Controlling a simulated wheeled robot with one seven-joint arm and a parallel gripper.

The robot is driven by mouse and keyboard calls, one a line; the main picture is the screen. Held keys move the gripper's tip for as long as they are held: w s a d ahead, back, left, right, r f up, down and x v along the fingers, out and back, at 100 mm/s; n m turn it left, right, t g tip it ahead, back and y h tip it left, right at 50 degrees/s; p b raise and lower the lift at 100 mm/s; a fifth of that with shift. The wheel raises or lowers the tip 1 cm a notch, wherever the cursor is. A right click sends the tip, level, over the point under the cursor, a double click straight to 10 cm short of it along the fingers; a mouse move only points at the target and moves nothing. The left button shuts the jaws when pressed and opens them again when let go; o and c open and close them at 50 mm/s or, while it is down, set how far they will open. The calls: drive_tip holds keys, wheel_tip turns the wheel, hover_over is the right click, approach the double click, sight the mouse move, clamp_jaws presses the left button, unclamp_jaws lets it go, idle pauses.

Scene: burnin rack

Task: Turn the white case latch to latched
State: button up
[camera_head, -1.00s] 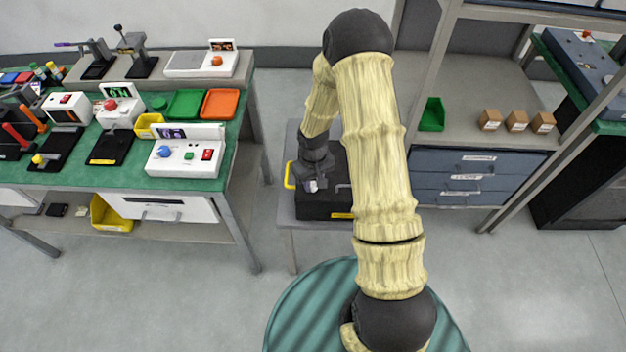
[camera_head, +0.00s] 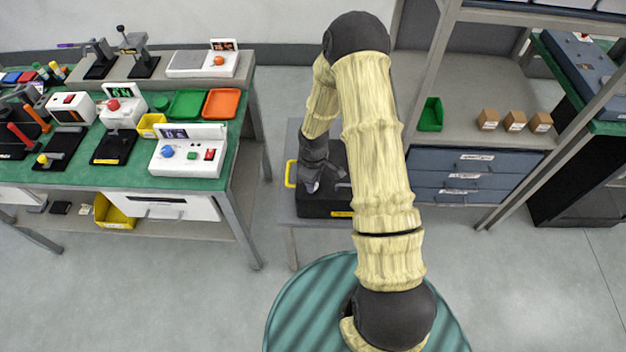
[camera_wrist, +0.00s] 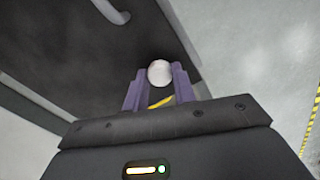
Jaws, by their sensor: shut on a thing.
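The white case latch (camera_wrist: 159,72) shows in the wrist view as a round white knob between my gripper's fingertips. My gripper (camera_wrist: 158,88) is shut on it, one purple finger on each side. In the head view my gripper (camera_head: 311,184) is at the left part of the top of a dark case (camera_head: 322,207). The case rests on a low grey table, and my arm hides its right part. The latch's turned position cannot be told.
A yellow handle (camera_head: 290,174) is at the case's left side. The green-topped workbench (camera_head: 226,165) with several devices stands at left. A grey shelf with blue drawers (camera_head: 470,162) and small boxes stands at right. Open floor lies between bench and low table.

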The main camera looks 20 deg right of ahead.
idle(0.3)
drive_tip(key=o, duration=1)
drive_tip(key=shift+r, duration=0.1)
wheel_tip(320, 180, up, 17)
drive_tip(key=shift+p, duration=0.3)
drive_tip(key=shift+r, duration=0.1)
drive_tip(key=s+r+m+t+p, duration=0.1)
drive_tip(key=s+r+m, duration=0.4)
drive_tip(key=s, duration=0.2)
drive_tip(key=s+r+m+t, duration=0.1)
drive_tip(key=s+r+m, duration=0.4)
drive_tip(key=s, duration=0.2)
drive_tip(key=shift+s+a+r+t+p, duration=0.3)
drive_tip(key=shift+s+p, duration=0.05)
drive_tip(key=shift+p, duration=0.05)
